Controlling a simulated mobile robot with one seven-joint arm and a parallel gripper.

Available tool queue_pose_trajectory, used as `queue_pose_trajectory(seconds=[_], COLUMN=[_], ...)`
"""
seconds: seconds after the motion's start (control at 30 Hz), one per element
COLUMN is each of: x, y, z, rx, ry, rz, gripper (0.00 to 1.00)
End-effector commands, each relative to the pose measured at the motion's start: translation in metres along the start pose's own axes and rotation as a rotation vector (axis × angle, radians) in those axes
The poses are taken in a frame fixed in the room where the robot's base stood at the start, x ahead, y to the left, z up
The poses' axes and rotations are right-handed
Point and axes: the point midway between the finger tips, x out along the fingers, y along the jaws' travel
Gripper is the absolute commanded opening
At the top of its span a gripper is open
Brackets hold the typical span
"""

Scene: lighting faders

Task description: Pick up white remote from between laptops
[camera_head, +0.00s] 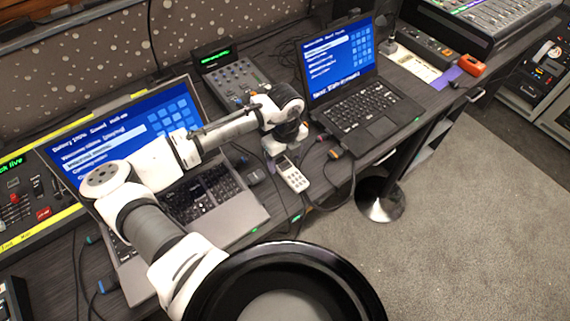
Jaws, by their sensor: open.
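The white remote (291,173) lies on the dark desk between the two laptops. Its upper end is close to or under my gripper (279,153). My gripper points down over that end, with its fingers small and partly hidden by the wrist; it holds nothing that I can see. Whether the fingers touch the remote I cannot tell. The left laptop (237,211) is grey and open with a blue screen, and my arm crosses in front of it. The right laptop (384,127) is black and open, also with a blue screen.
A dark mouse-like object (256,176) lies left of the remote, and cables (335,195) run to its right. A small mixer (236,79) stands behind my gripper. The desk's front edge is close. An orange object (471,65) lies at the far right.

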Motion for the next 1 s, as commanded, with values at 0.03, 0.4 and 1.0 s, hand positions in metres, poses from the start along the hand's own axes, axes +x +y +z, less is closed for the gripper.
queue_pose_trajectory(seconds=[0.03,0.4,1.0], x=[0.003,0.026,0.025], y=[-0.001,-0.001,-0.001], z=[0.001,0.001,0.001], rx=[0.0,0.0,0.0], ry=[0.002,-0.001,-0.001], rz=[0.002,-0.001,-0.001], gripper=[0.67,0.67,0.11])
